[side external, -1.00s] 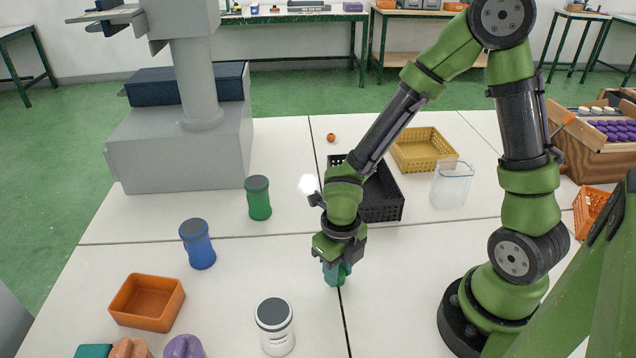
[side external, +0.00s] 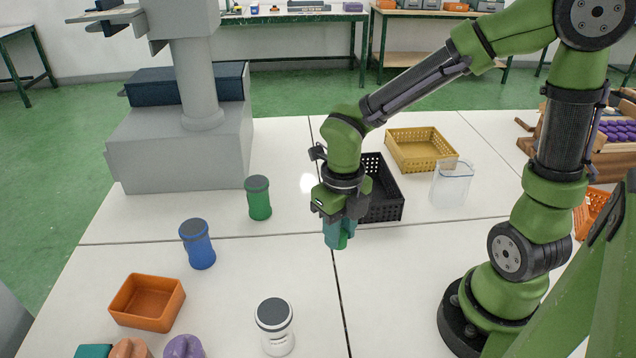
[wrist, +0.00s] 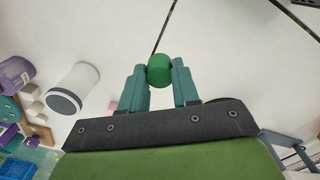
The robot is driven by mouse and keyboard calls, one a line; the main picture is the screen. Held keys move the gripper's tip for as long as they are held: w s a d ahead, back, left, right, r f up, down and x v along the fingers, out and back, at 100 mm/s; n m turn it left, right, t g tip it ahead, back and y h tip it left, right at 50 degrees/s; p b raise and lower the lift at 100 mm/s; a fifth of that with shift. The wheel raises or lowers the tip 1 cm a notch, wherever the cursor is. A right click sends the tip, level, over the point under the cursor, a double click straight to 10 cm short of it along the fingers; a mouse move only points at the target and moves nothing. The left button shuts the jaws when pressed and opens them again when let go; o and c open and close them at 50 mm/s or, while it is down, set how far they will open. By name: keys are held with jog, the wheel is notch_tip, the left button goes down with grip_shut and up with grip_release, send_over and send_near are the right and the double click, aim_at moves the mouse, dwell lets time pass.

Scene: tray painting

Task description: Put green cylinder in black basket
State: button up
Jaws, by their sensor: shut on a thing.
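My gripper (side external: 338,232) has teal fingers and is shut on a small green cylinder (wrist: 159,68). The wrist view shows the cylinder's round end between the fingertips. In the side view the fingers mostly hide it; a bit of bright green (side external: 344,242) shows between them. The gripper points down and holds the cylinder above the white table, in front of the black basket (side external: 390,205). The black basket is open, and my arm hides its left part.
A green jar with a dark lid (side external: 258,198) and a blue jar (side external: 197,244) stand to the left. A white jar (side external: 276,328) and an orange bin (side external: 147,302) are nearer. A yellow basket (side external: 422,150) and a clear container (side external: 452,184) stand beyond and right of the black basket.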

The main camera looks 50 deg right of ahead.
jog(key=w+d+m, duration=0.5)
jog(key=d+m, duration=0.4)
jog(key=d, duration=0.3)
jog(key=w+d+m, duration=0.6)
jog(key=d+m, duration=0.3)
jog(key=d, duration=0.4)
notch_tip(320, 180, down, 9)
jog(key=shift+s+a+r, duration=0.1)
jog(key=shift+s+a, duration=0.05)
jog(key=shift+f, duration=0.25)
jog(key=o, duration=1)
jog(key=shift+r, duration=0.15)
